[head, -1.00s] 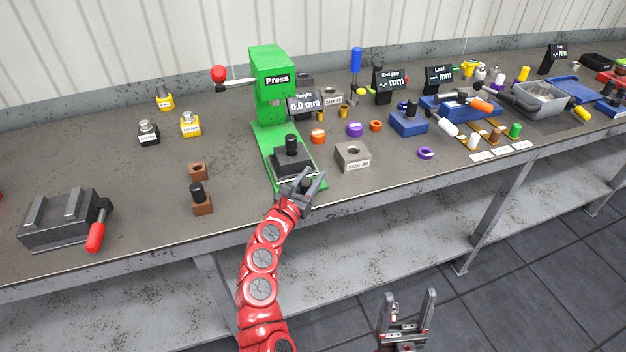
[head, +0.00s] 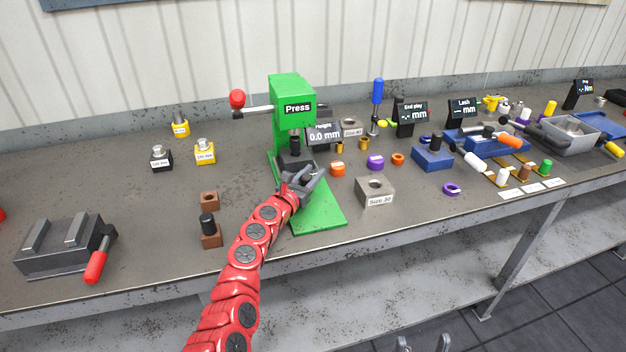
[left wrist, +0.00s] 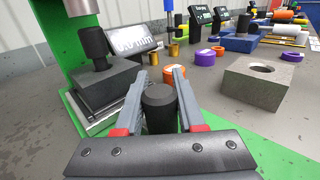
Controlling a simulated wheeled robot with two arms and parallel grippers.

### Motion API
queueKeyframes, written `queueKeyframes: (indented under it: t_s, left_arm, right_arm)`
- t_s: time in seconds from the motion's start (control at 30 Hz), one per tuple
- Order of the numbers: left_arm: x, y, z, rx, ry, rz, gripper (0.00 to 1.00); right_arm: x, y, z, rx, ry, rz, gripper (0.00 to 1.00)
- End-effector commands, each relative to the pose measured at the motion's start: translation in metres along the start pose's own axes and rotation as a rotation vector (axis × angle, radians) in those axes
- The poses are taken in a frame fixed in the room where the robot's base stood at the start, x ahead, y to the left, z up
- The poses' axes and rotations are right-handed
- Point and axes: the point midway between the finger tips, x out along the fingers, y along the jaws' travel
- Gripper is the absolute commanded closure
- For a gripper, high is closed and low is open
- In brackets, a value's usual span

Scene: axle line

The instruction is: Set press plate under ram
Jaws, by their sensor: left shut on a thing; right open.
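The press plate (head: 287,166) is a dark block on a silver base, with a black post standing on it. It sits at the back of the green press foot (head: 318,217), below the head of the green press (head: 292,95). In the left wrist view, the grey ram end (left wrist: 80,8) shows above and slightly left of the post; exact alignment is unclear. My left gripper (head: 308,181) is shut on a dark round handle (left wrist: 160,108) just in front of the block. Its join to the plate is hidden. My right gripper (head: 423,344) is open, mostly out of frame.
A grey Size 30 block (head: 375,190) stands right of the press foot, with orange and purple rings (head: 376,162) behind. The height display (head: 323,132) is close beside the press. A brown block with a black pin (head: 210,232) stands at the left.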

Motion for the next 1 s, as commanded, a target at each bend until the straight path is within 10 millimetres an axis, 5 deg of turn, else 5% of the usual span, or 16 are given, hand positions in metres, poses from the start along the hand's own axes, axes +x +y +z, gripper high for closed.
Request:
queueKeyframes:
  t_s: [0.37,0.4,0.53,1.0]
  left_arm:
    - [0.0001,0.0049,0.0041,0.003,-0.006,0.009,1.0]
    - [0.0001,0.0052,0.0044,0.004,-0.006,0.009,0.56]
    - [0.0001,0.0045,0.0036,0.003,-0.005,0.008,0.33]
    - [-0.0055,0.0026,0.0039,0.002,-0.005,0.002,0.31]
  right_arm:
    - [-0.0002,0.0,0.0001,0.0,0.0,0.0,0.32]
    - [-0.0002,0.0,0.0001,0.0,0.0,0.0,0.32]
    - [-0.0003,0.0,0.0001,0.0,0.0,0.0,0.32]
    - [0.0042,0.0002,-0.0007,0.0,0.0,0.0,0.32]
